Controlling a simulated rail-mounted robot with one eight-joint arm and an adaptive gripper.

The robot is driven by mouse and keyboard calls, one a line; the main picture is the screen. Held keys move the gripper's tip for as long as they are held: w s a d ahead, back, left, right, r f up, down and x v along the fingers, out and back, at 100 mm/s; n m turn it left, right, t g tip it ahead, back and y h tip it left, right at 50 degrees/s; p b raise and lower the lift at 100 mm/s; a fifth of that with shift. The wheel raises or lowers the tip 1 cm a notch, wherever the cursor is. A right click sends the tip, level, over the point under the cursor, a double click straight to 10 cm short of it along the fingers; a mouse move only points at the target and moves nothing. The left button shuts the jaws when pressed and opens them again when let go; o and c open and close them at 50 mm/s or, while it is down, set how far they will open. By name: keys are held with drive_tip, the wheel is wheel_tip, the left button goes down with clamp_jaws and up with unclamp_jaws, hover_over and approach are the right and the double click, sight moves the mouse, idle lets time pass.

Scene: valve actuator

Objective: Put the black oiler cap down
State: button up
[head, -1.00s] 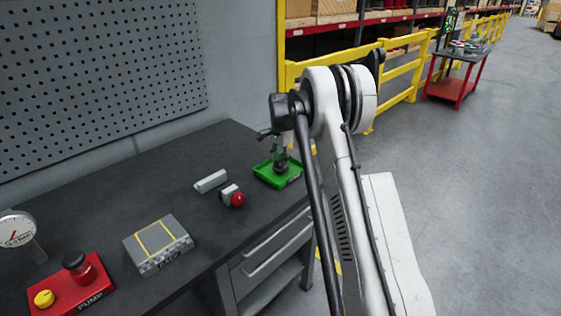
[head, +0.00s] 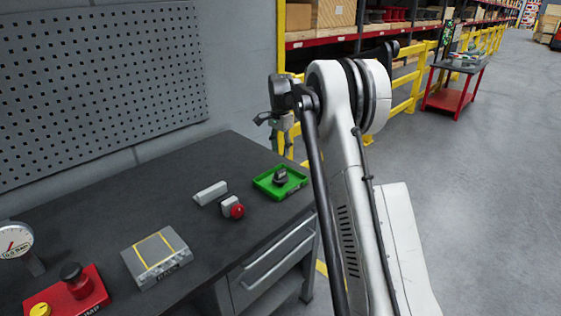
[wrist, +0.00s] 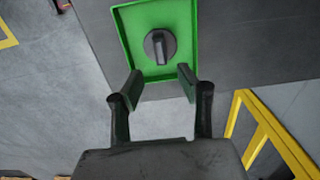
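The black oiler cap (head: 280,176) sits in the green tray (head: 262,186) near the right end of the workbench. In the wrist view the cap (wrist: 160,47) is a dark round piece with a raised bar, lying on the floor of the green tray (wrist: 128,18). My gripper (wrist: 160,82) is open and empty, with its two fingers spread apart. The fingertips appear on the near side of the cap and do not touch it.
A grey block (head: 210,193) and a red-knobbed part (head: 233,207) lie left of the tray. A grey plate with yellow lines (head: 157,256) and a red pump unit (head: 70,292) stand nearer. A pegboard (head: 100,80) backs the bench; a yellow railing (head: 408,80) stands behind.

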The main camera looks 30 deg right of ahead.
drive_tip(key=s+a+r+n+t, duration=0.2)
drive_tip(key=s+a+r+n, duration=0.1)
drive_tip(key=s+a+r, duration=0.55)
drive_tip(key=s+a+r+n+t, duration=0.1)
drive_tip(key=s+a+r+n, duration=0.4)
drive_tip(key=s+r, duration=0.5)
drive_tip(key=s+a+f+n+t, duration=0.1)
drive_tip(key=s+a+f+n, duration=0.1)
drive_tip(key=s, duration=0.7)
drive_tip(key=s+a+f+n+t, duration=0.1)
drive_tip(key=s+a+f, duration=0.3)
drive_tip(key=s, duration=0.5)
drive_tip(key=s+a+f+n+t, duration=0.2)
drive_tip(key=s+a+f+n, duration=0.1)
drive_tip(key=s, duration=0.6)
drive_tip(key=shift+s+a+f, duration=0.15)
drive_tip(key=shift+a+f, duration=0.05)
drive_tip(key=shift+a, duration=0.15)
wheel_tip(320, 180, down, 3)
drive_tip(key=b, duration=0.2)
drive_tip(key=shift+r+b, duration=0.2)
drive_tip(key=shift+b, duration=0.15)
